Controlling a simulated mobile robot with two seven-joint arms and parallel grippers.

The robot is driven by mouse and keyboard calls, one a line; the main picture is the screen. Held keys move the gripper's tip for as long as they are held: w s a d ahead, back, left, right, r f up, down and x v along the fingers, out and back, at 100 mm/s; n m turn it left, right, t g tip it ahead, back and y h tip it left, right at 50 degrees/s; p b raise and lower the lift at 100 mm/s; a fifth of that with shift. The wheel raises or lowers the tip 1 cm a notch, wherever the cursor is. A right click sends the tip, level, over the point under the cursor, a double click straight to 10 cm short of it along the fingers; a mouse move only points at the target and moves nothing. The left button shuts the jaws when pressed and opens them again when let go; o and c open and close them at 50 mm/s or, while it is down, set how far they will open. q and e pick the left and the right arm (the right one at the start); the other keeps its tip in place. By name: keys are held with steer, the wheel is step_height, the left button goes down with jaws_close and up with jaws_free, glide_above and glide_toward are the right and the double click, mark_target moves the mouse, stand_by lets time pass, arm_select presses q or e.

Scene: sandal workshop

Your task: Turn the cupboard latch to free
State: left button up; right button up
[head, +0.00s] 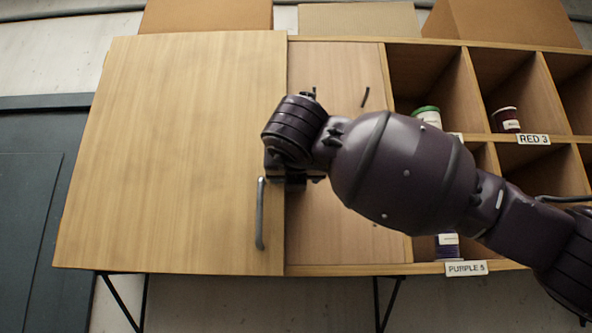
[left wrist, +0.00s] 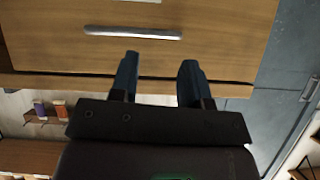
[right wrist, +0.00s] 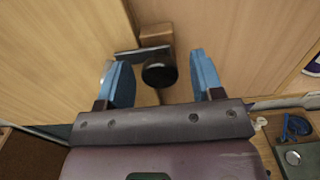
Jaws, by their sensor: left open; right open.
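The wooden cupboard door (head: 170,150) is shut in the head view, with a grey vertical handle (head: 260,215) near its right edge. The latch (right wrist: 160,72) shows in the right wrist view as a dark round knob with a dark bar and a wooden block behind it. My right gripper (head: 290,177) is open at the door's right edge and hides the latch in the head view. Its blue fingers stand on either side of the knob, with no clear contact seen. My left gripper (left wrist: 157,72) is open and empty, facing a wooden front with a bar handle (left wrist: 132,32).
Right of the door are a plain panel (head: 335,75) and open cubbies holding a green-lidded tub (head: 428,116) and a dark tub (head: 507,120). Boxes (head: 360,20) stand on top. A dark cabinet (head: 30,200) is at left. My right arm crosses before the panel and cubbies.

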steer(key=shift+c, duration=0.4)
steer(key=c, duration=0.8)
steer(key=n+b, duration=0.1)
steer(key=n, duration=1.7)
steer(key=shift+c, duration=0.2)
